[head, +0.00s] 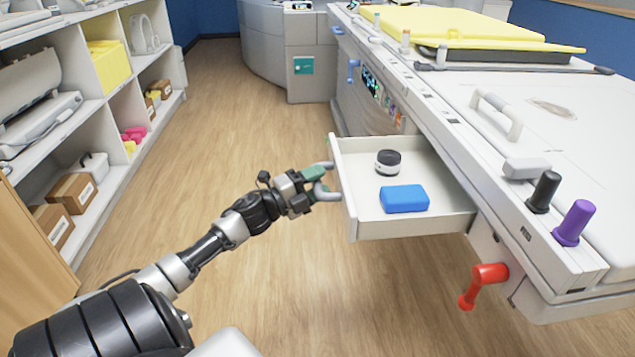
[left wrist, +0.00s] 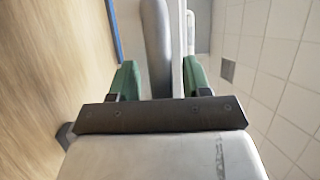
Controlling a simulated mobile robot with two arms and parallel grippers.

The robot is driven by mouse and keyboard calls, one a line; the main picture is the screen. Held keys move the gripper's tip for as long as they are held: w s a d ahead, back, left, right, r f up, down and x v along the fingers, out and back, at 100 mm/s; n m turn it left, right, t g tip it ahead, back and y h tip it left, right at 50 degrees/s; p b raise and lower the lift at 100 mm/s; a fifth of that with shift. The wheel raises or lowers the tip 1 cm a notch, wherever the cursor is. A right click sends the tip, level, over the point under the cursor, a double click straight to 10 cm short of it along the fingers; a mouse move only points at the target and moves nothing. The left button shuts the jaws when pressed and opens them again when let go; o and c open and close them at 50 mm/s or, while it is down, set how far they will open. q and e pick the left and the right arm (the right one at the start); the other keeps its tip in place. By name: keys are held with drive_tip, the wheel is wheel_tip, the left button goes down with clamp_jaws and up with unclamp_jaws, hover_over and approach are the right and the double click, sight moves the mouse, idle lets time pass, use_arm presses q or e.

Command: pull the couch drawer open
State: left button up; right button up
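The white couch drawer (head: 369,231) sticks out from the side of the couch and stands open. Inside it lie a blue block (head: 405,199) and a small black-and-white round thing (head: 388,162). A grey bar handle (head: 328,196) is on its front panel. My left gripper (head: 318,184), with green finger pads, is at this handle. My right gripper does not show.
The couch (head: 570,110) has a red lever (head: 483,284) below and black and purple knobs (head: 574,222) on its edge. Shelves (head: 108,110) with boxes line the left. The wooden floor (head: 225,110) between is clear.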

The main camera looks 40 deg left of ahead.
use_arm(q)
drive_tip(key=shift+s, duration=0.25)
drive_tip(key=p+v, duration=0.1)
drive_tip(key=v, duration=0.9)
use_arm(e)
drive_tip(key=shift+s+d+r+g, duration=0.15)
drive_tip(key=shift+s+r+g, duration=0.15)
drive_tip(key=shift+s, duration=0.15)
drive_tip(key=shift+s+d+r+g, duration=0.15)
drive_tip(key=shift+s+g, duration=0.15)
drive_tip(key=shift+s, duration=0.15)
use_arm(q)
drive_tip(key=shift+s+f, duration=0.1)
